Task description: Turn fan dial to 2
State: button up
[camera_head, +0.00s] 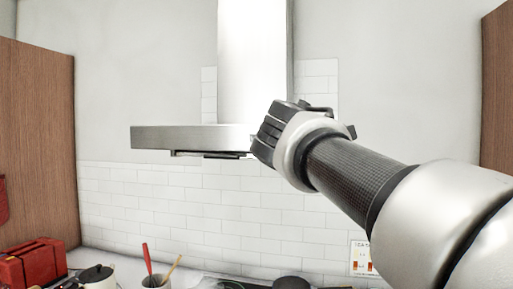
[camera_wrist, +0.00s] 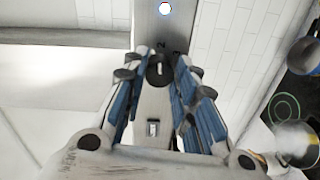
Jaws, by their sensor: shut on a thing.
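The range hood (camera_head: 190,138) hangs on the wall, and my gripper (camera_head: 268,135) is at the right part of its front edge. The dial is hidden behind my gripper in the head view. In the wrist view, the round dark fan dial (camera_wrist: 158,71) with a light pointer mark sits on the hood's grey panel. A "2" is printed just above it. My gripper's fingers (camera_wrist: 161,60) are around the dial, one on each side, and shut on it. The exact setting of the pointer is too small to read surely.
A small switch (camera_wrist: 153,128) and a bright round light (camera_wrist: 165,8) share the panel. Below are a red toaster (camera_head: 32,264), a utensil pot (camera_head: 155,282) and a dark pan (camera_head: 291,283). Cookware (camera_wrist: 297,143) shows at the right in the wrist view.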

jog(key=shift+m, duration=0.5)
jog(key=o, duration=1.1)
jog(key=v, duration=1.2)
